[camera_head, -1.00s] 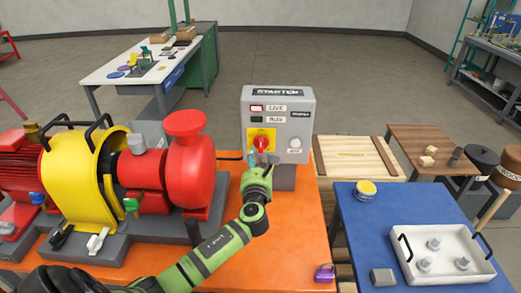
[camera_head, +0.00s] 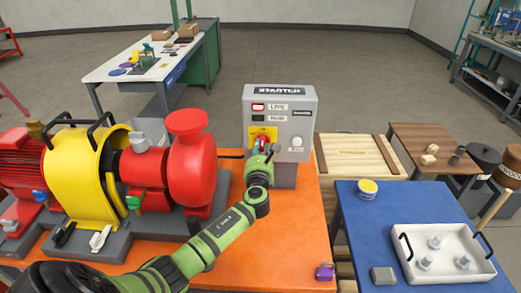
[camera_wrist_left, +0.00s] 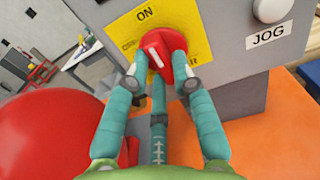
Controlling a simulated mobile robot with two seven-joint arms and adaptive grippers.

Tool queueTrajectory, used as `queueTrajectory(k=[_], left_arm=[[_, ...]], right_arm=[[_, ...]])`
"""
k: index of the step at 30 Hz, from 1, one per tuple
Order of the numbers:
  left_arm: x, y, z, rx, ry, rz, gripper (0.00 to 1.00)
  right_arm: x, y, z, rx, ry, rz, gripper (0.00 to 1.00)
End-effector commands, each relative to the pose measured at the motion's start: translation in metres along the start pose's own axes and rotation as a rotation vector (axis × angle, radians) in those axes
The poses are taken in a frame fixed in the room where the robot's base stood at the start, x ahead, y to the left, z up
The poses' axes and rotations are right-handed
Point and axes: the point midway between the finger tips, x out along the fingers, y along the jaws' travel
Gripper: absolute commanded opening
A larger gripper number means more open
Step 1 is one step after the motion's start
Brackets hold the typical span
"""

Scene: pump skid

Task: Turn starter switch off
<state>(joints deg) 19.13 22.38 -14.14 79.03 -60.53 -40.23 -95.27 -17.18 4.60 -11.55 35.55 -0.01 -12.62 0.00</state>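The starter box (camera_head: 308,120) is a grey box standing at the back of the orange bench. Its starter switch, a red knob (camera_head: 263,142) with a white line, sits on a yellow plate (camera_wrist_left: 212,30) marked ON at the top. In the left wrist view the knob (camera_wrist_left: 168,42) has its white line near upright, slightly tilted. My right gripper is not in view.
A white JOG button (camera_head: 297,142) sits right of the switch. A red and yellow pump set (camera_head: 150,185) stands to the left, close to my arm. A purple padlock (camera_head: 325,271) lies at the bench front. A blue table (camera_head: 350,230) holds a white tray (camera_head: 462,278).

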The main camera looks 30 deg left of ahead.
Motion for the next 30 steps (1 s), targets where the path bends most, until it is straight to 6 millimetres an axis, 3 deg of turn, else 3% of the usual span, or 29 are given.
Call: queueTrajectory(k=[14, 30], left_arm=[[0.0, 0.0, -0.003, -0.148, -0.001, 0.0, 0.0], [0.0, -0.003, -0.006, -0.645, 0.0, 0.0, 0.0]], right_arm=[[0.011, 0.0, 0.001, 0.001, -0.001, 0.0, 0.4], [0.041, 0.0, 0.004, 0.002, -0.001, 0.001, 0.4]])
